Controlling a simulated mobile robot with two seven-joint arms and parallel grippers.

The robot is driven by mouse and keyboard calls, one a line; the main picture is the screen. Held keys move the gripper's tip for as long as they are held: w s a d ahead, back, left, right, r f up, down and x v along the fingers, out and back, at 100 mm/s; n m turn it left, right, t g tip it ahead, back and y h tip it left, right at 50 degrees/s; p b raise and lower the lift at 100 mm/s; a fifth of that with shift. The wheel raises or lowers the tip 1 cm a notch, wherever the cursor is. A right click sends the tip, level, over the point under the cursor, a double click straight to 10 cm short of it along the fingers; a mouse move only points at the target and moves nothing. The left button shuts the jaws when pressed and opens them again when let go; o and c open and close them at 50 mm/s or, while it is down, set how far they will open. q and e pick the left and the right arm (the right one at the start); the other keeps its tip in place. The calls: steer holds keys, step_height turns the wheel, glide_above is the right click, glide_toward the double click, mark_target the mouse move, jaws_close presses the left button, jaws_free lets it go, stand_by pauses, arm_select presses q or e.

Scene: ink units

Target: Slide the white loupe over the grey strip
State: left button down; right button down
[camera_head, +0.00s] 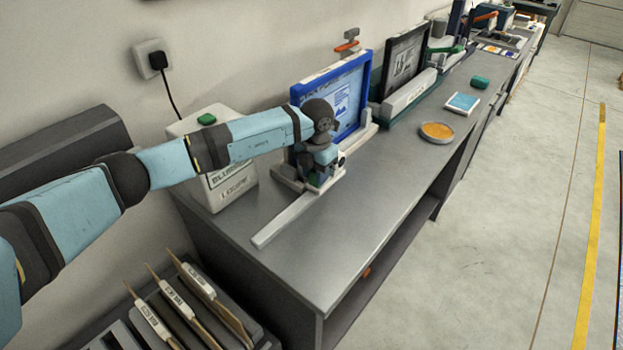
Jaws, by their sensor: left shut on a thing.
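My left gripper (322,176) reaches down to the bench beside the blue-framed screen. It is shut on a small whitish piece, which I take to be the white loupe (334,184); the fingers hide much of it. A long pale grey strip (284,222) lies on the bench, running from under the gripper toward the front left. The loupe is at the strip's far end; I cannot tell whether it is around the strip or only beside it. My right gripper is not in view.
A blue-framed screen (364,92) stands just behind my gripper. A white box (236,192) with a green top piece stands to the left. The front of the grey bench (350,238) is clear.

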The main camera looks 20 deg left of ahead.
arm_select(q)
steer(key=shift+w+r, duration=0.15)
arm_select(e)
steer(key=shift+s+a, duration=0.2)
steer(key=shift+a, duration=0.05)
arm_select(q)
steer(key=c, duration=0.8)
jaws_free()
steer(key=shift+d, duration=0.15)
steer(key=shift+o, duration=0.2)
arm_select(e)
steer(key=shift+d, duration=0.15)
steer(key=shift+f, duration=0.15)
arm_select(q)
steer(key=shift+w, duration=0.1)
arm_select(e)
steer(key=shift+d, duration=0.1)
